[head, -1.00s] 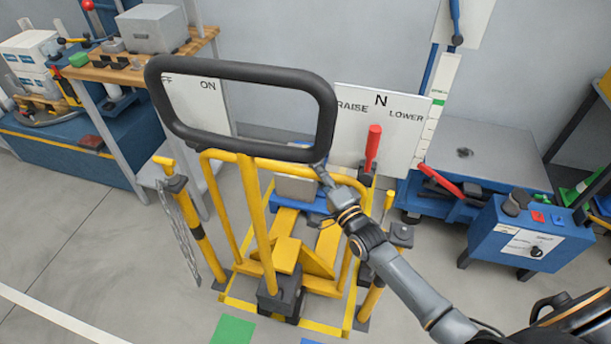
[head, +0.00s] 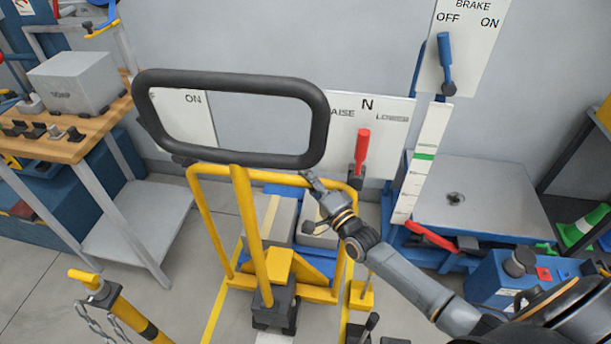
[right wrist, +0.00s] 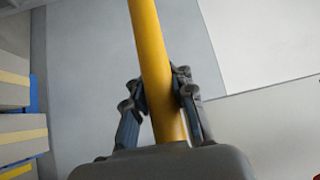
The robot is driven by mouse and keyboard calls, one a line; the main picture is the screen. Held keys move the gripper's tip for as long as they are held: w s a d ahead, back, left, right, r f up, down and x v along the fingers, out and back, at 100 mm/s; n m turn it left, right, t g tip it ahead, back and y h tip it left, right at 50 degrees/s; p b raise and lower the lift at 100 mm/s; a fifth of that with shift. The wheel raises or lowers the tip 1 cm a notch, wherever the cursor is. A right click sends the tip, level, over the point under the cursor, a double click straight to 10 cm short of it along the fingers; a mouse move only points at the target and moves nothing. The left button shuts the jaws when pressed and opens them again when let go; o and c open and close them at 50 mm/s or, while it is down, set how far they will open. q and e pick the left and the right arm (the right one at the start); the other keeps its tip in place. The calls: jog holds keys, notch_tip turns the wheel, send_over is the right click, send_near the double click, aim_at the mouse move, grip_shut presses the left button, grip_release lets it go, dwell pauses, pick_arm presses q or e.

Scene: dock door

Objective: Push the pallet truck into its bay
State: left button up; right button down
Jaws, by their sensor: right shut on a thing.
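The pallet truck has a black loop handle (head: 232,158) and a yellow frame (head: 232,172), with a dark wheel unit (head: 272,305) at its near side. Beyond the frame, grey boxes (head: 282,218) sit on a blue base (head: 318,268). Yellow floor lines (head: 214,312) run on either side of the truck, which stands between them. My right gripper (head: 314,181) is at the frame's upper right. In the right wrist view its fingers (right wrist: 160,92) are closed around a yellow bar (right wrist: 150,50). My left gripper is out of view.
A yellow-and-black post (head: 128,308) with a chain stands at lower left. A shelved workbench (head: 140,225) is left. A blue lift table (head: 480,198) and blue control box (head: 525,280) are right. A red lever (head: 362,146) and wall panels are behind.

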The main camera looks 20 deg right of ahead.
jog(key=shift+d+f, duration=0.3)
jog(key=shift+f, duration=0.2)
jog(key=c, duration=1.2)
grip_release()
jog(key=shift+d, duration=0.1)
jog(key=shift+o, duration=0.6)
jog(key=shift+w, duration=0.1)
jog(key=v, duration=1.2)
